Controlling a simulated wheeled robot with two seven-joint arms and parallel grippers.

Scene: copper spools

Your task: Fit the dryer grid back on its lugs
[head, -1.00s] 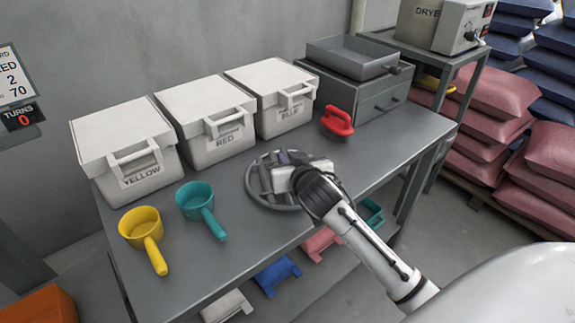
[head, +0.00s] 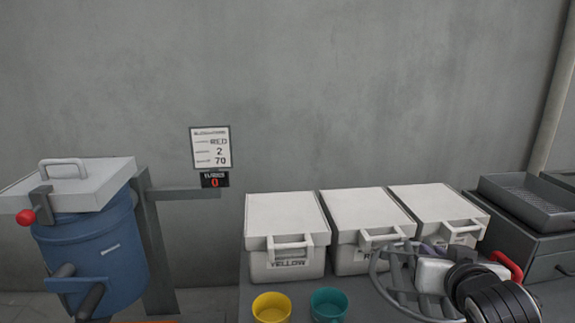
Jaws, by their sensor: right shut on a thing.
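A round grey grid with spokes (head: 388,290) is at the lower right of the head view, tilted up in front of the red and blue bins. My right gripper (head: 425,268) is shut on it, with the wrist to its right hiding part of it. The lugs cannot be made out in this view. My left gripper is not in view.
White lidded bins, yellow (head: 285,222), red (head: 365,215) and blue (head: 435,208), line the table's back. A yellow scoop (head: 271,307) and teal scoop (head: 328,305) stand in front. A blue drum (head: 92,250) with a white lid is at left. A grey tray (head: 525,200) is at right.

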